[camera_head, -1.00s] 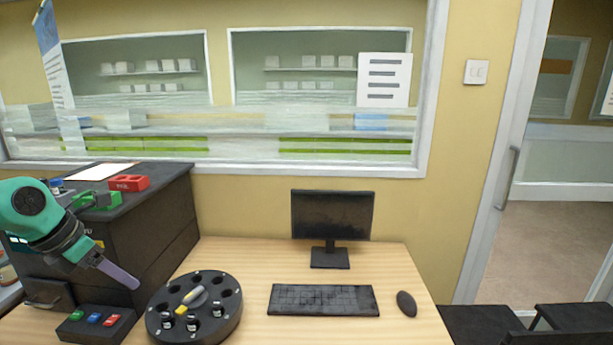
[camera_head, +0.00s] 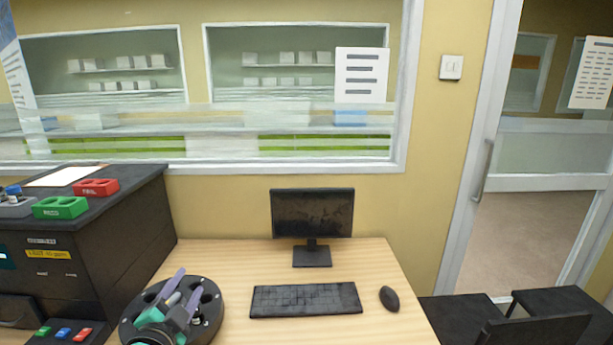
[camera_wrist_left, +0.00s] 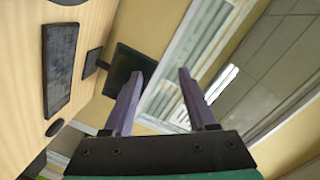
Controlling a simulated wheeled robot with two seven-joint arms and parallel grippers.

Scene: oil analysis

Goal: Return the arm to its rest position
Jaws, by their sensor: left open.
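My left gripper (camera_head: 182,294) is at the bottom of the head view, in front of the round black carousel (camera_head: 211,296) and hiding much of it. Its two purple fingers stand apart and point up and away from me. In the left wrist view the fingers (camera_wrist_left: 156,82) are spread with nothing between them, facing the monitor (camera_wrist_left: 129,69) and the window. My right gripper is not in view.
A monitor (camera_head: 312,215), a keyboard (camera_head: 305,300) and a mouse (camera_head: 389,299) are on the wooden desk (camera_head: 374,257). Black chairs (camera_head: 545,325) stand at right.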

